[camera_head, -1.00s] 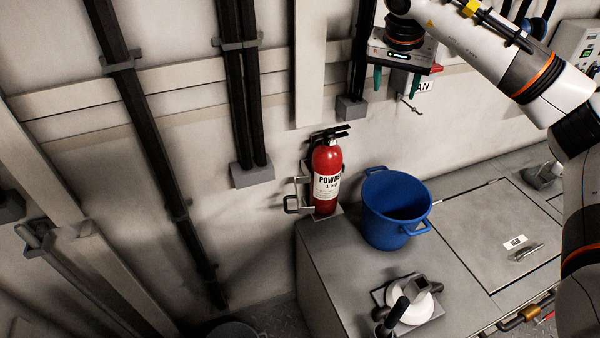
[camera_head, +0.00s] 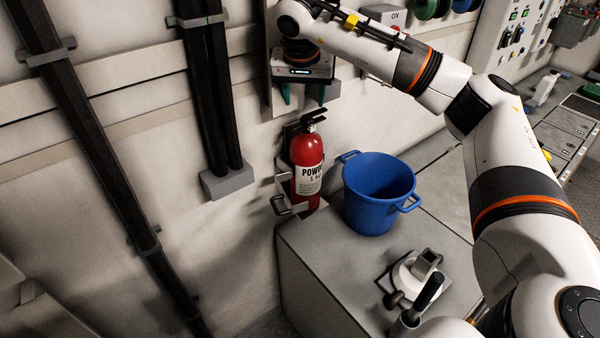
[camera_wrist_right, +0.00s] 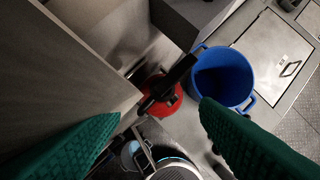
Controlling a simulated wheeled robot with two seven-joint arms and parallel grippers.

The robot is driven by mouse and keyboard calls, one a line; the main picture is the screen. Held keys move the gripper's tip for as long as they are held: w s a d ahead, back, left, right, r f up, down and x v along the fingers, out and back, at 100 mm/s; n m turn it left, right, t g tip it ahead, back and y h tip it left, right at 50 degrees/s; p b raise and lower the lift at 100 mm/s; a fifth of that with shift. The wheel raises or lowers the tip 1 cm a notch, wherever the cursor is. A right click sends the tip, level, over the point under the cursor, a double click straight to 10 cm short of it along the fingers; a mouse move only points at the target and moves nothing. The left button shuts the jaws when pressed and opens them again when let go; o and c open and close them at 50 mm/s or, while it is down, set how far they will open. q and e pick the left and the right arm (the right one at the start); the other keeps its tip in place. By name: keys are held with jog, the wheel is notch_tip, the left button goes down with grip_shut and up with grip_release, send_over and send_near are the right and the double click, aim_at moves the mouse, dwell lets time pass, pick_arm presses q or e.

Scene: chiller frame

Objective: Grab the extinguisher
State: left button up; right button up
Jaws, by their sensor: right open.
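The red fire extinguisher (camera_head: 307,165) stands upright in a wall bracket (camera_head: 283,196) beside the grey cabinet, with a white "POWDER" label and a black handle on top. My right gripper (camera_head: 303,96) is open and empty, just above the extinguisher's handle, with its green fingers pointing down. In the right wrist view, the extinguisher (camera_wrist_right: 164,103) is seen from above, between the two green fingers (camera_wrist_right: 160,140) and beyond their tips, with the black handle across it. The fingers do not touch it. My left gripper is not in view.
A blue bucket (camera_head: 372,212) stands on the grey cabinet (camera_head: 318,262) right of the extinguisher. A white fitting with a dark handle (camera_head: 419,281) is in front. Dark vertical conduits (camera_head: 212,100) run down the wall to the left. A control panel (camera_head: 512,40) is at the upper right.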

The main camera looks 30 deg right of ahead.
aim_at(307, 116)
jog(key=x, duration=0.4)
jog(key=shift+s+d+p, duration=0.25)
jog(key=shift+d+p, duration=0.05)
jog(key=shift+d, duration=0.05)
jog(key=shift+w+f, duration=0.25)
jog(key=shift+f, duration=0.2)
jog(key=p+x, duration=0.1)
jog(key=x, duration=0.3)
jog(key=shift+w+f+p, duration=0.1)
jog(key=shift+f+p, duration=0.2)
jog(key=shift+p, duration=0.05)
grip_shut()
jog(key=shift+w+r, duration=0.1)
jog(key=shift+r, duration=0.15)
